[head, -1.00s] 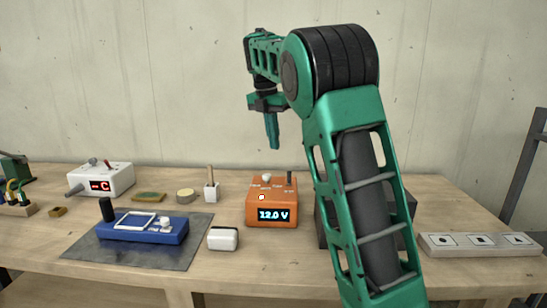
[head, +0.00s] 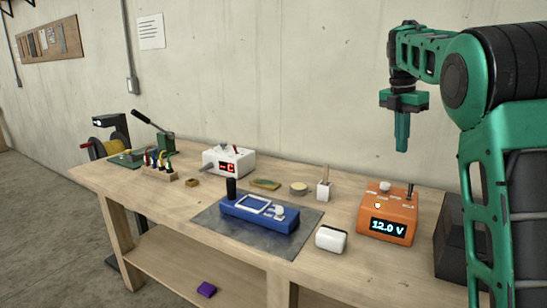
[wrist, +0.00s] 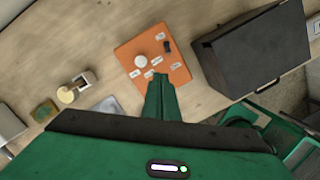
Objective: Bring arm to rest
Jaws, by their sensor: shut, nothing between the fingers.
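My gripper (head: 402,146) is green, points downward and is shut and empty. In the head view it hangs in the air above the back right of the workbench, over the orange power supply (head: 386,214) that reads 12.0 V. The green arm is bent, with its upper joint at the right edge of the head view. In the wrist view the closed fingers (wrist: 160,82) show against the orange power supply (wrist: 150,60), apart from it as far as the head view shows.
The wooden bench (head: 345,266) carries a blue device (head: 260,213) on a dark mat, a white box (head: 331,238), a white station (head: 228,161) and a dark box (wrist: 250,50). A purple item (head: 206,289) lies on the lower shelf. Air above the bench's left is clear.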

